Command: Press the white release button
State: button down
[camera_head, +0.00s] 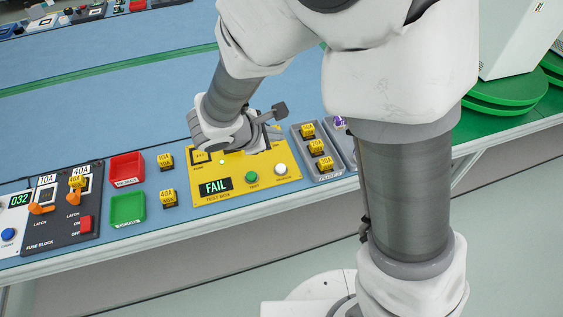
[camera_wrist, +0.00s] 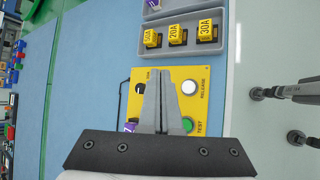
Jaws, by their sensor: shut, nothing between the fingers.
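The white release button (camera_head: 281,169) is the round white one at the right front of the yellow test box (camera_head: 215,197). In the wrist view the white button (camera_wrist: 189,88) sits beside the word RELEASE, just right of my fingertips, and looks uncovered. My gripper (camera_wrist: 160,75) is shut and empty, its fingers extending over the yellow box. In the head view my gripper (camera_head: 274,130) is over the back of the box, behind the white button; I cannot tell its exact height. The green TEST button (camera_head: 251,177) is left of the white one. The display (camera_head: 215,186) reads FAIL.
A grey tray (camera_wrist: 224,45) with several yellow fuses stands beside the box. A purple block (camera_wrist: 131,126) is partly hidden by my gripper. Red (camera_head: 126,168) and green (camera_head: 127,208) bins and a black fuse block (camera_head: 70,228) stand left. The table's front edge is close.

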jog(key=b, duration=0.6)
send_over(277, 170)
notch_tip(277, 170, down, 7)
jog(key=shift+f, duration=0.15)
jog(key=shift+f+b, duration=0.7)
jog(key=shift+f, duration=0.05)
jog(key=shift+f, duration=0.1)
dwell(1.2)
jog(key=shift+f+b, duration=0.3)
jog(key=shift+b, duration=0.25)
jog(key=shift+f+b, duration=0.45)
jog(key=shift+b, duration=0.05)
dwell(0.4)
dwell(0.4)
jog(key=shift+r+p, duration=0.6)
jog(key=shift+r, duration=0.25)
